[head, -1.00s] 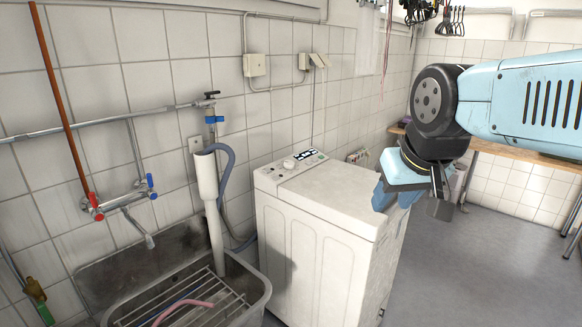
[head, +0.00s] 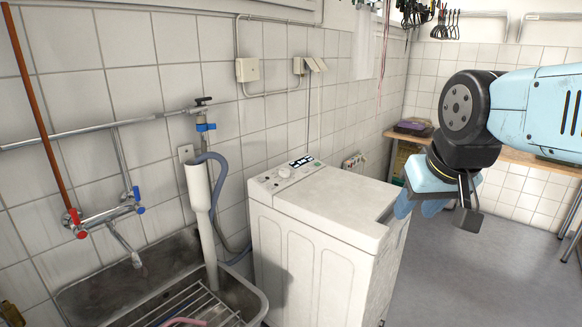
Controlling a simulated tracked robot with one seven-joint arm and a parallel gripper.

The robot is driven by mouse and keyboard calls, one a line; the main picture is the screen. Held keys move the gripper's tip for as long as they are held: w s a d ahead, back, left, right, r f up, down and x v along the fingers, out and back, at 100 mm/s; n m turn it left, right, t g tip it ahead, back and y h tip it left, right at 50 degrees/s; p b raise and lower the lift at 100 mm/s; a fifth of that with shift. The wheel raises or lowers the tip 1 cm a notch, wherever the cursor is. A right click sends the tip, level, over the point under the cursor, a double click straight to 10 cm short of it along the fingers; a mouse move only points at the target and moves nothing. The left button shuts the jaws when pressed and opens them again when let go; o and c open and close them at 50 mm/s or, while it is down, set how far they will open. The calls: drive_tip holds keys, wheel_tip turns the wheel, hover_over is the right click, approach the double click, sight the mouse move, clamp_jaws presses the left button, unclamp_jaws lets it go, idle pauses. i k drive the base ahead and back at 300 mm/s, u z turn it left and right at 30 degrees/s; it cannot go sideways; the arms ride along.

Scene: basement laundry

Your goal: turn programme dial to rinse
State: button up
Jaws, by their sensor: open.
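The programme dial (head: 284,172) is a small pale round knob. It sits on the control panel (head: 300,166) along the back of the white top-loading washing machine (head: 325,205), beside a dark display. Its pointer and markings are too small to read.
A tiled wall is close behind the panel. A wooden worktop (head: 520,158) is at the back right. Grey floor (head: 480,270) is free on the right.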

sight(285, 173)
drive_tip(key=i, duration=0.9)
drive_tip(key=u, duration=0.05)
